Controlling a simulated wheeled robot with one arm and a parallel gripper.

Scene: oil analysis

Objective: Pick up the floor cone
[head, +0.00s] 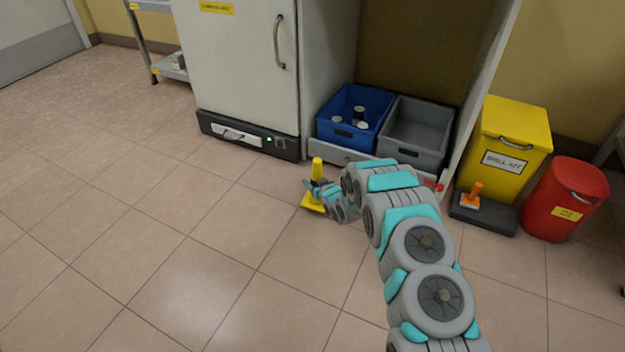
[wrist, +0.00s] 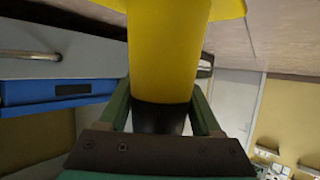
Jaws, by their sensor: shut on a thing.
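The yellow floor cone (head: 313,199) stands about upright low over the tiled floor, in front of the cabinet. I cannot tell whether its base touches the floor. My gripper (head: 319,186) is shut around the cone's body, coming from the right, and hides part of it. In the wrist view the cone (wrist: 168,55) fills the space between the two green fingers, with its wide base at the top edge of the picture and a black part close to the palm.
A blue crate (head: 325,131) holding several small containers and a grey crate (head: 416,152) sit on a low shelf behind. Floor at left is clear.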

